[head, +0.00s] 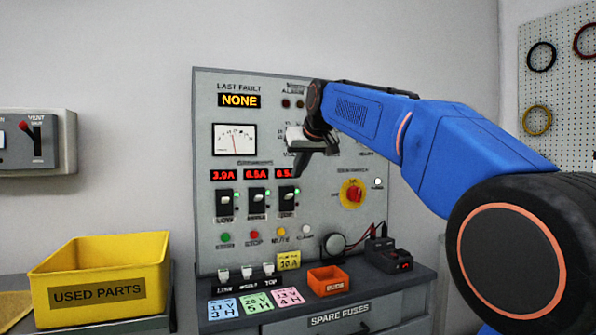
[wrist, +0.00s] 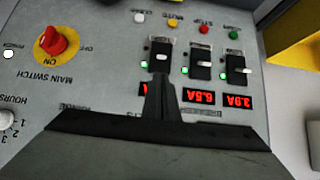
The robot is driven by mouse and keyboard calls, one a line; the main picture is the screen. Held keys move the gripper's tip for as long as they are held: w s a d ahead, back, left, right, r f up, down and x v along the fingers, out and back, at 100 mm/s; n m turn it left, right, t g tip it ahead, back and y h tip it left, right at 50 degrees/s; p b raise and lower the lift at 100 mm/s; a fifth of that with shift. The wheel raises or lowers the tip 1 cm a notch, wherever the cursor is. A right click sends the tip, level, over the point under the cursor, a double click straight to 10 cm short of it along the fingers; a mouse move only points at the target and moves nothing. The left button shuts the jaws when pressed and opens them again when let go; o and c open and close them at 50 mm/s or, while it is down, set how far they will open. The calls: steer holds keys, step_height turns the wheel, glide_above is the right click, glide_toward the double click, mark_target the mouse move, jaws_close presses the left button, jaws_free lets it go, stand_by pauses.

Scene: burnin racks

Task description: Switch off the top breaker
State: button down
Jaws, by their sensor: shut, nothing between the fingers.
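The top breaker (head: 286,200) is the rightmost of three black breakers on the grey panel in the head view. In the wrist view, which is upside down, it is the leftmost (wrist: 162,50), with a pale lever and a lit green lamp beside it. My gripper (head: 297,172) is shut and empty, in front of the red display above this breaker. In the wrist view its fingertips (wrist: 160,80) end just short of the breaker's lever and cover part of the display. Whether they touch the panel I cannot tell.
The middle breaker (head: 257,201) and low breaker (head: 225,204) stand close to the left, with green lamps lit. A red main switch (head: 353,193) on yellow is to the right. Below are coloured buttons and a bench with an orange bin (head: 327,281). A yellow bin (head: 100,262) stands left.

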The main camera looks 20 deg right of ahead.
mark_target(289, 196)
steer(key=x, duration=0.7)
steer(key=shift+f, duration=0.15)
steer(key=shift+w+f, duration=0.1)
steer(key=shift+w, duration=0.05)
